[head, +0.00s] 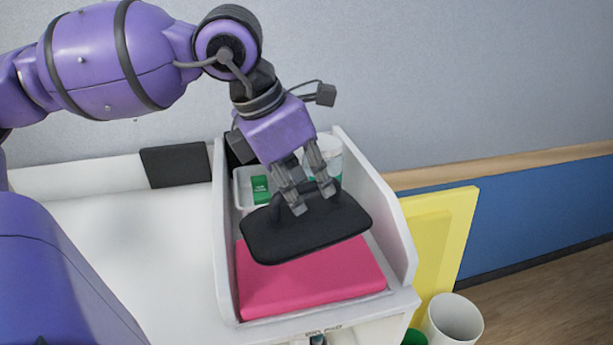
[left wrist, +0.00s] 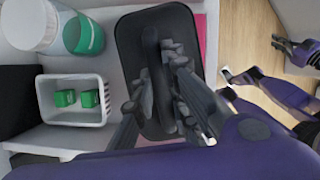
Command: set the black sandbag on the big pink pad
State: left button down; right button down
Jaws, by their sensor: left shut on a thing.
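The black sandbag (head: 305,228) is a flat, rounded slab with a raised handle on top. My left gripper (head: 312,196) is shut on that handle, with the fingers pointing down. The sandbag is over the back part of the big pink pad (head: 310,285), which lies flat in a white open-topped tray. The bag seems to be held above the pad; any contact is hidden. In the left wrist view the sandbag (left wrist: 130,60) fills the middle, and a pink strip of pad shows beside it. Dark and purple parts of my right arm show at the right there; its jaw state is unclear.
The tray's side wall (head: 386,215) rises at the right. A black block (head: 175,165) stands at the back left. The white tabletop (head: 160,250) is clear.

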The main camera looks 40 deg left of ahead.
aim_at(306, 218)
pick_arm(q)
jog(key=shift+f+b, duration=0.5)
jog(key=shift+f, duration=2.3)
jog(key=shift+f, duration=0.15)
jog(key=c, duration=1.7)
grip_release()
jog(key=shift+o, duration=0.2)
jog(key=shift+s+f, duration=0.1)
jog(key=shift+f, duration=0.1)
jog(key=v, duration=1.2)
jog(key=shift+r, duration=0.15)
